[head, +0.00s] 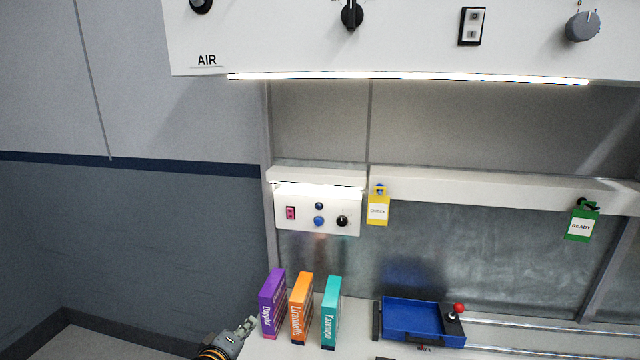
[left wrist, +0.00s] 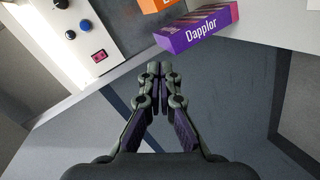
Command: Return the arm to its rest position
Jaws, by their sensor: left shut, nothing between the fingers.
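My left gripper (head: 246,327) is at the bottom of the head view, just left of a purple box (head: 272,303) on the white worktop. In the left wrist view the left gripper (left wrist: 159,68) has its fingers together with nothing between them. The purple box, labelled Dapplor, also shows in that view (left wrist: 198,30), beyond the fingertips. The gripper appears apart from the box. Only the end of my left arm shows at the bottom edge of the head view. My right gripper is not in view.
An orange box (head: 301,309) and a teal box (head: 330,313) stand right of the purple one. A blue tray (head: 411,320) sits further right beside a red-knobbed lever (head: 457,310). A control box (head: 318,209), yellow tag (head: 378,207) and green tag (head: 582,223) are above. Left is open floor.

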